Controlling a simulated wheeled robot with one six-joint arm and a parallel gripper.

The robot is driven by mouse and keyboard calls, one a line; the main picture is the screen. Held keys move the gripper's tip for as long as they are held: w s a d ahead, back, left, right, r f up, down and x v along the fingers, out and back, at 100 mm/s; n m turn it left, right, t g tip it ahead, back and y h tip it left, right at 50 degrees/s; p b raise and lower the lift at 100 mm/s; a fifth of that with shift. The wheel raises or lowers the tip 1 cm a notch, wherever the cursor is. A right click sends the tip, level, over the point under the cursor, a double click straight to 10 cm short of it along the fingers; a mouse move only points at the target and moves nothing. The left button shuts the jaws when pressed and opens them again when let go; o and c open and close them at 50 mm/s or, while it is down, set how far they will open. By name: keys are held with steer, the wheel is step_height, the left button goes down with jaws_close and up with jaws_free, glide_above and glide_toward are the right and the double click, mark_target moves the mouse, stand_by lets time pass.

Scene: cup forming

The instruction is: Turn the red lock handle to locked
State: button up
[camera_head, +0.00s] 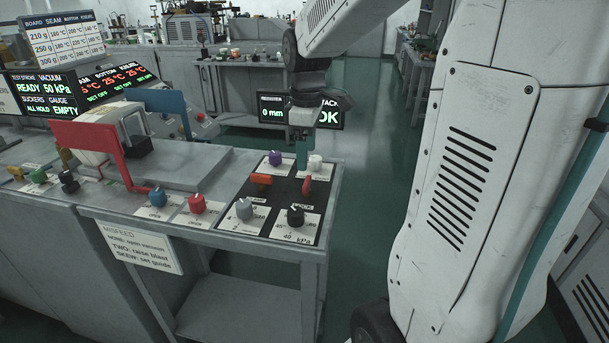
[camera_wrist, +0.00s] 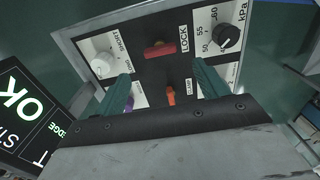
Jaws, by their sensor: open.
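The red lock handle (camera_head: 306,186) stands on the black panel at the right end of the grey bench. In the wrist view the red handle (camera_wrist: 160,50) lies crosswise beside the LOCK label, just beyond the fingertips. My gripper (camera_head: 302,158) points down above the panel, over the far side near the purple and white knobs. In the wrist view my gripper (camera_wrist: 163,80) is open with its two teal fingers spread and nothing between them touching. I cannot tell from the label which position the handle is in.
An orange clamp handle (camera_head: 262,180) is left of the red one. A purple knob (camera_head: 275,158), white knob (camera_head: 315,162), grey knob (camera_head: 244,209) and black knob (camera_head: 296,215) surround them. A display (camera_head: 272,110) stands behind. Floor right of the bench is clear.

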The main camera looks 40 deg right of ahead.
mark_target(307, 180)
step_height(307, 180, down, 7)
steer(key=shift+f, duration=0.2)
stand_by(0.3)
steer(key=c, duration=1)
